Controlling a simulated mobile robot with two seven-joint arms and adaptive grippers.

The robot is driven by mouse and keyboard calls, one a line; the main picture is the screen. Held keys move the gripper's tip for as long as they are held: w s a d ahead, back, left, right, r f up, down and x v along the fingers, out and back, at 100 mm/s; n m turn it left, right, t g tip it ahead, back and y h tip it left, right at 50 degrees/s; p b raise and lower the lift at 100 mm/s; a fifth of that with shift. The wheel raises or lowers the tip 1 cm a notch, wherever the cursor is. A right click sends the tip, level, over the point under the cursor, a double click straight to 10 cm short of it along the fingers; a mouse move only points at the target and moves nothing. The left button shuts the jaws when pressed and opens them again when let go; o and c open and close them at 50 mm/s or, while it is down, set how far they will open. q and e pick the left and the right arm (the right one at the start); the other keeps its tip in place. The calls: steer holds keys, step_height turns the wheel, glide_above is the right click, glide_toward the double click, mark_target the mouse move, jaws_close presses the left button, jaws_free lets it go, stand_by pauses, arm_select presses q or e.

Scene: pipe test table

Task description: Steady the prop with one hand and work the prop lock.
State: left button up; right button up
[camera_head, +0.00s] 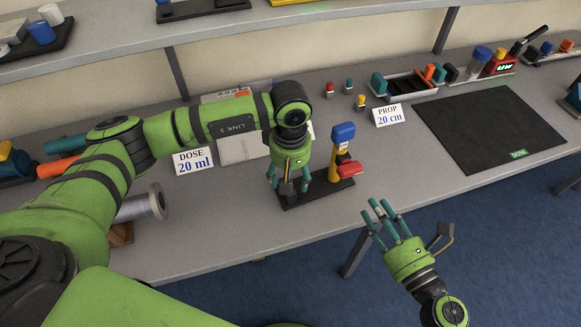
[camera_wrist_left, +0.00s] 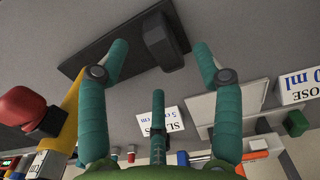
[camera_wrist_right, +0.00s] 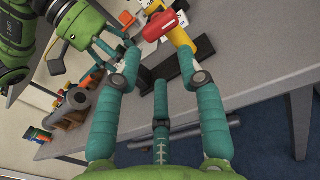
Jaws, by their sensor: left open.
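The prop stands on a black base (camera_head: 318,190). It has a yellow post (camera_head: 334,163) with a blue top (camera_head: 343,131) and a red lock handle (camera_head: 350,169) on its right side. My left gripper (camera_head: 288,186) is open above the base's left part; a dark block (camera_wrist_left: 158,40) on the base shows beyond its spread fingers in the left wrist view, and contact cannot be told. My right gripper (camera_head: 383,213) is open and empty off the table's front edge, right of the prop. The red handle also shows beyond it in the right wrist view (camera_wrist_right: 158,26).
A PROP 20 cm card (camera_head: 388,115) and a black DOSE mat (camera_head: 488,130) lie to the right. A DOSE 20 ml card (camera_head: 194,161) and a grey metal cylinder (camera_head: 143,205) are at left. Small coloured pegs (camera_head: 348,86) stand behind.

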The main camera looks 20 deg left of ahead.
mark_target(352, 174)
arm_select(q)
steer(key=shift+f, duration=2)
jaws_close()
arm_select(e)
steer(key=o, duration=0.5)
steer(key=w+a+m+t+h, duration=0.1)
steer(key=w+a+m, duration=0.1)
steer(key=m, duration=0.4)
steer(key=w+a+m+t+h, duration=0.1)
steer(key=w+a+m+h, duration=0.1)
steer(key=m, duration=0.5)
steer(key=w+a+m+h, duration=0.1)
steer(key=w+a+m, duration=0.2)
steer(key=m, duration=0.4)
steer(key=shift+w+a+r+t, duration=0.2)
steer(key=shift+w+r+t, duration=0.1)
steer(key=shift+w+t, duration=0.1)
